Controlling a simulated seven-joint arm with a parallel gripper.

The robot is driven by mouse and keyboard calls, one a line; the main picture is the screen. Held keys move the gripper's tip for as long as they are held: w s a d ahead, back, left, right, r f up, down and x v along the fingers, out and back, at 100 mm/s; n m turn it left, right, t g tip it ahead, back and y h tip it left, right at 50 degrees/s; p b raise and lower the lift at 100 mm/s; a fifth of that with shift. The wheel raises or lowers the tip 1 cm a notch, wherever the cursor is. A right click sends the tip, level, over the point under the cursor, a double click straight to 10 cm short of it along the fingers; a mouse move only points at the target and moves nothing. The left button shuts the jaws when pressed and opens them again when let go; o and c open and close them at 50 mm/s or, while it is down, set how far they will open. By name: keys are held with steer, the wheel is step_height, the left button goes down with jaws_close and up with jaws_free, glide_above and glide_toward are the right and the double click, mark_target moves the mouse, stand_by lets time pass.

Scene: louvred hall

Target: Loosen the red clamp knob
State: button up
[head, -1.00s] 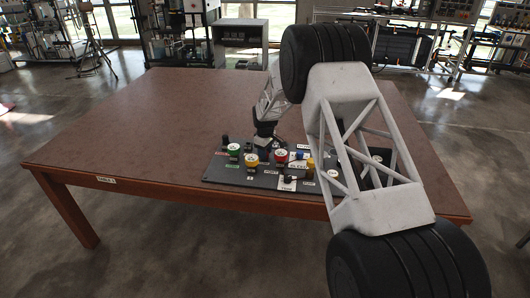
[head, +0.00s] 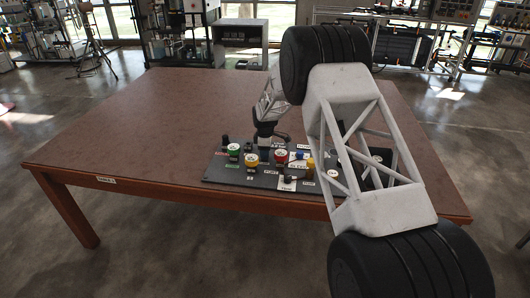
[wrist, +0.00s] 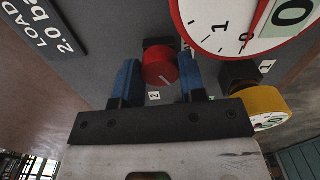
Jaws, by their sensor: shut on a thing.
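The red clamp knob (wrist: 160,66) is a small round knob on a dark mount on the panel. In the wrist view it sits between the two blue fingers of my gripper (wrist: 159,80), which is shut on it. In the head view my gripper (head: 266,143) reaches down to the far side of the dark panel (head: 213,174) on the table. I cannot make out the red knob there.
A large red-rimmed dial (wrist: 232,22) is close to the right of my fingers, and a yellow round part (wrist: 262,106) lies below it. A green-rimmed dial (head: 234,148) and other parts crowd the panel. The brown table (head: 140,130) is clear to the left.

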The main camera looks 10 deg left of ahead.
steer(key=o, duration=0.9)
steer(key=shift+r, duration=3.9)
